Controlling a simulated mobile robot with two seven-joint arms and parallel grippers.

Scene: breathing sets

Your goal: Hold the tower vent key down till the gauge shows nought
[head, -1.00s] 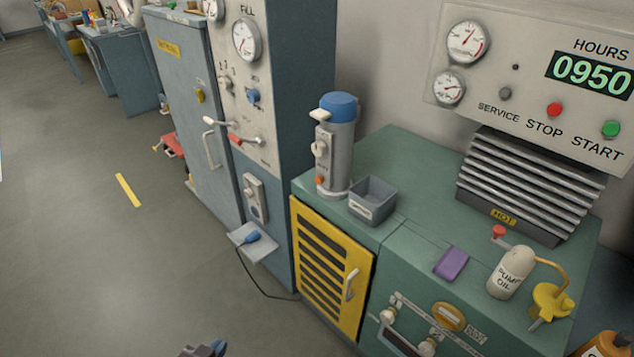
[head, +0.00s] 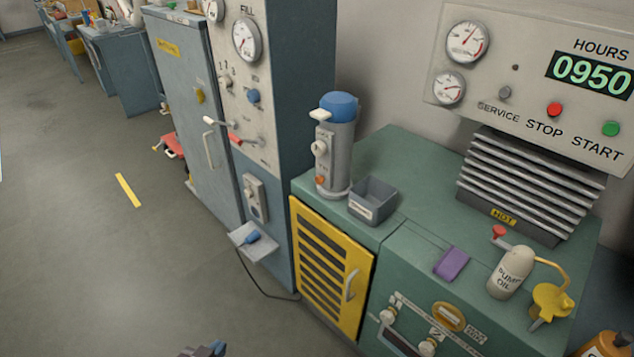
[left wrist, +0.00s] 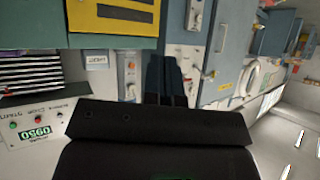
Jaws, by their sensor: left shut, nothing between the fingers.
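The tower (head: 338,160) is a grey cylinder with a blue cap, upright on the green cabinet. A white tab (head: 320,114) sticks out under its cap, a round pale fitting (head: 320,148) is on its front, and a small orange key (head: 320,180) sits near its base. I cannot tell which part is the vent key, and no gauge reading on it is legible. My left gripper (head: 208,349) shows at the bottom edge, well below and apart from the tower. In the left wrist view its dark fingers (left wrist: 166,80) are shut and empty, with the tower (left wrist: 130,75) beside them. My right gripper is not in view.
A grey bin (head: 372,200) stands beside the tower. The blue-grey FILL panel (head: 244,90) with dials and levers rises left of it. A finned block marked HOT (head: 530,190), a purple block (head: 451,263) and an oil can (head: 511,272) are to the right.

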